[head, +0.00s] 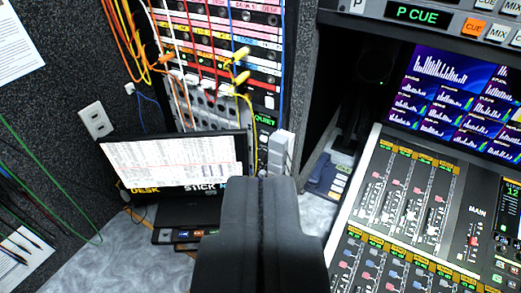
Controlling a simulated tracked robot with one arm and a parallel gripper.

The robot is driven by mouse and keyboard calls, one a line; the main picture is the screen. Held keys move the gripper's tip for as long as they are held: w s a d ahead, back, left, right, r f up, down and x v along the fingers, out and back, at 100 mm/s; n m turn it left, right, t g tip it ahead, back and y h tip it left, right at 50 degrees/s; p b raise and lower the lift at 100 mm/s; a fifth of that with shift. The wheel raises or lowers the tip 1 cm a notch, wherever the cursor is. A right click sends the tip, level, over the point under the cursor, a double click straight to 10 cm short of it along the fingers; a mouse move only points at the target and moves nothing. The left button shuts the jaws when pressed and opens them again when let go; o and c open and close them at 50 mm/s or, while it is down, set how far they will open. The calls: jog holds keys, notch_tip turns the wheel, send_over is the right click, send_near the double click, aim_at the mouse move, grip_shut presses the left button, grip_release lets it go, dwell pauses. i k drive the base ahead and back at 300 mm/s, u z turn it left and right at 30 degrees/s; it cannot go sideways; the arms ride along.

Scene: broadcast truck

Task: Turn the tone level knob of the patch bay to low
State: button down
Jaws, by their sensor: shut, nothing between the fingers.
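The patch bay (213,60) stands at the upper middle, with rows of labelled strips and several plugged cables in orange, white, red, yellow and blue. A small green display reading "QUIET" (265,122) sits at its lower right. I cannot pick out the tone level knob or its setting; the area below the display is partly covered by a pale grey block (280,152) and a yellow cable. My gripper (261,182) is dark, its two fingers shut together with nothing between them. It points toward the patch bay from the lower middle, its tips appearing just below the pale block.
A mixing console (420,215) with faders fills the right, below a screen (460,85) with blue graphs. A white wall socket (96,120) is at left. Bare grey desk (95,265) shows at lower left.

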aim_at(262, 157)
jog(key=k, duration=1.25)
jog(key=u, duration=0.4)
jog(key=i, duration=1.95)
jog(key=z, duration=0.65)
